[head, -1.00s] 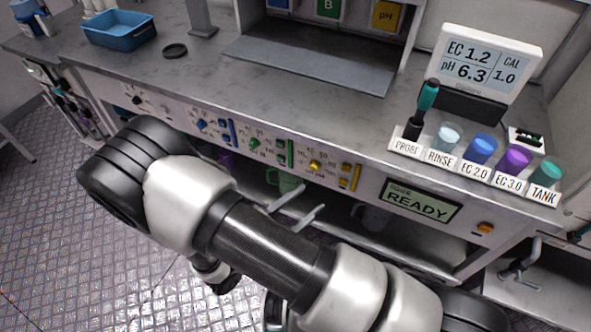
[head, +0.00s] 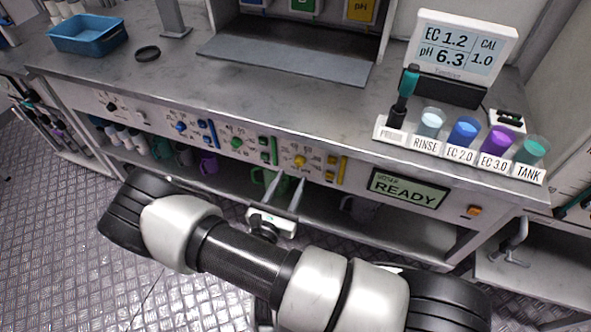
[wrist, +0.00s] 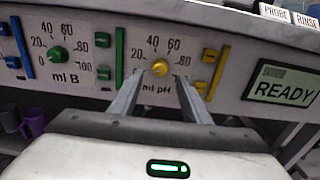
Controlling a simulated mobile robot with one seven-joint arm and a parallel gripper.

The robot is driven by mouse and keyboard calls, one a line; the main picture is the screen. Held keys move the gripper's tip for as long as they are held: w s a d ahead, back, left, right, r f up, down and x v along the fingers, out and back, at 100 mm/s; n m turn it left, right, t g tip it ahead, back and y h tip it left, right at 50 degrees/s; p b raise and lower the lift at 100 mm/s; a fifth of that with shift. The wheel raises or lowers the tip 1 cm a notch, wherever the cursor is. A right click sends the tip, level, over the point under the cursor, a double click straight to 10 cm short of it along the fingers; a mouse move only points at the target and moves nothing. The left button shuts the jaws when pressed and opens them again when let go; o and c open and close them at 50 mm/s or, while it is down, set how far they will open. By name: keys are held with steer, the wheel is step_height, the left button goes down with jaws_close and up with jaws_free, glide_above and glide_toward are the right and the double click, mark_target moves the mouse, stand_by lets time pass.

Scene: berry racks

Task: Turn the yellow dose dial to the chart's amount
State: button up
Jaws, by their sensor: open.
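The yellow dose dial (head: 300,161) sits on the front panel, right of the green dial. It also shows in the wrist view (wrist: 159,68), with 20, 40 and 60 visible around it and "ml pH" below. Its exact pointer setting is too small to read. My gripper (head: 288,180) is open and empty, its fingers pointing at the panel just below the dial. In the wrist view the fingertips (wrist: 160,82) stand left and right of the dial's lower part; I cannot tell whether they touch it. I cannot make out a dose chart.
A READY screen (head: 408,190) is to the right. On the bench stand a meter (head: 461,55) reading EC 1.2, pH 6.3, and labelled cups. Mugs sit on the shelf below.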

mark_target(298, 165)
steer(key=x, duration=0.5)
steer(key=c, duration=1)
